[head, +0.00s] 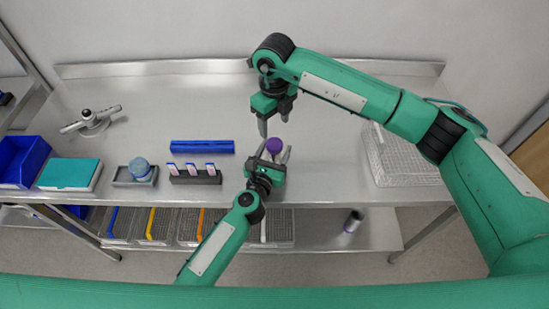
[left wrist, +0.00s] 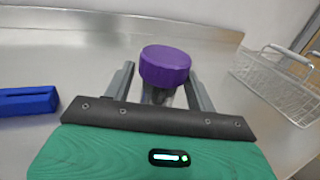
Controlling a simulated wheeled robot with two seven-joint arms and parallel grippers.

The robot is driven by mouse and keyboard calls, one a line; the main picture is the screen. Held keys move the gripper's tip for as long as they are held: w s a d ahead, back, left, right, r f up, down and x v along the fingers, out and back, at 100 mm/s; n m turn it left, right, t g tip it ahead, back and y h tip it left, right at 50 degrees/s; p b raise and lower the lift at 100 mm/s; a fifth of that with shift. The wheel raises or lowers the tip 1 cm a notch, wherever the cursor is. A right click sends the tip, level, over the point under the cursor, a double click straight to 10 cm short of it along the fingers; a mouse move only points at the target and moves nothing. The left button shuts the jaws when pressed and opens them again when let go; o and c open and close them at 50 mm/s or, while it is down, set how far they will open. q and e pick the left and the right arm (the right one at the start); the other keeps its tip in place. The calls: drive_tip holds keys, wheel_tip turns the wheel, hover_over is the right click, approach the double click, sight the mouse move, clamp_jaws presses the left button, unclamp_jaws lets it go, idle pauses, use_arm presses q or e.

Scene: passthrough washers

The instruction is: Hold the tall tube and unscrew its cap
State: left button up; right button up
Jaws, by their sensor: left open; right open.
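The tall tube has a purple cap (head: 274,145), which also shows large in the left wrist view (left wrist: 165,66). Its clear body (left wrist: 160,95) shows only a little below the cap; the rest is hidden behind my left gripper. My left gripper (head: 272,152) is open, with one finger on each side of the tube just below the cap. Whether the fingers touch the tube, I cannot tell. My right gripper (head: 274,122) is open, pointing down above and just behind the cap, apart from it. The right gripper does not show in the left wrist view.
A wire basket (head: 400,160) stands right on the steel table (head: 330,100).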

use_arm(q)
drive_tip(key=shift+c, duration=0.5)
clamp_jaws()
